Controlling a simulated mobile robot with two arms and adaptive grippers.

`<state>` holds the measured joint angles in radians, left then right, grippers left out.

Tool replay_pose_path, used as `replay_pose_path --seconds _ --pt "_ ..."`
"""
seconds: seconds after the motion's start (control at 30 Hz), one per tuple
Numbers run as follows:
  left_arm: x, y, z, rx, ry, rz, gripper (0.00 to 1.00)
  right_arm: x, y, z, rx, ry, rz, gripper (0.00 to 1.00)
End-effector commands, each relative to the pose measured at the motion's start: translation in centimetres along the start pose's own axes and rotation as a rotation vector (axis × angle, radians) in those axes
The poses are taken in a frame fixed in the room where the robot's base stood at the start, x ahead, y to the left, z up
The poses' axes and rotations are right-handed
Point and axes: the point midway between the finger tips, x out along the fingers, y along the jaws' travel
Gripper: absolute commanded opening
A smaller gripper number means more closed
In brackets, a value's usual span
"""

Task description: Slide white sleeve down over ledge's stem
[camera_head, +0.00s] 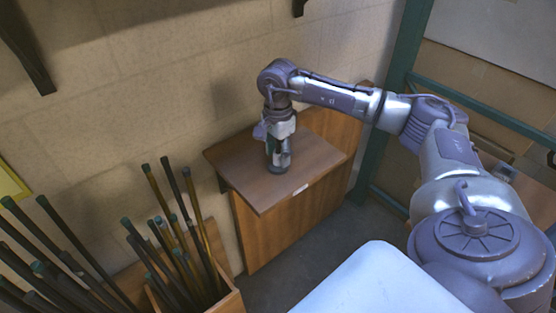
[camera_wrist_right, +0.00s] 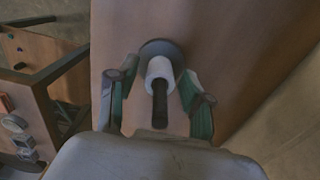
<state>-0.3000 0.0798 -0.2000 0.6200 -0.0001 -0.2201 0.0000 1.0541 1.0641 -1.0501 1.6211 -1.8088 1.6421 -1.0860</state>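The wooden ledge (camera_head: 240,182) stands against the wall in the head view, and its top also fills much of the right wrist view (camera_wrist_right: 235,55). On it, a dark round base (camera_wrist_right: 174,48) carries a dark stem (camera_wrist_right: 160,103). The white sleeve (camera_wrist_right: 160,70) is around the stem, low by the base, with the stem's end sticking out through it. My right gripper (camera_head: 278,158) points down over the ledge. In the right wrist view its green-padded fingers (camera_wrist_right: 158,82) are spread on either side of the sleeve, with gaps visible. My left gripper is not in view.
A wooden bin (camera_head: 229,304) with several dark rods stands at the lower left. A green metal frame (camera_head: 393,95) rises right of the ledge. Wall brackets (camera_head: 28,50) hang at the upper left. The ledge top around the base is clear.

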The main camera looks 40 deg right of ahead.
Motion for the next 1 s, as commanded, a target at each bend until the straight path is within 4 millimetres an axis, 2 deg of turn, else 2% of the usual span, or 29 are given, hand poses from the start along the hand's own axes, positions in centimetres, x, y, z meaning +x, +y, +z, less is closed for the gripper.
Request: replay_pose_path --seconds 0.27,0.37,0.47,0.8,1.0 --pt "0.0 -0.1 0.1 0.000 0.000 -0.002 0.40 -0.1 0.0 0.0 0.000 0.000 0.000 0.54" --pt "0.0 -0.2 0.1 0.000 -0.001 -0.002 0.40 -0.7 -0.1 0.0 0.000 -0.001 -0.003 0.54" --pt "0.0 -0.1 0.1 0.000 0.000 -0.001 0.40 -2.1 -0.1 0.0 0.000 0.000 -0.005 0.54" --pt "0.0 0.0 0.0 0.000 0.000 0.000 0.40 -9.1 -0.1 0.0 0.000 -0.001 -0.005 0.54" --pt "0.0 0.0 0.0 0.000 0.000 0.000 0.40 -11.5 -0.1 0.0 0.000 0.000 -0.001 0.54"
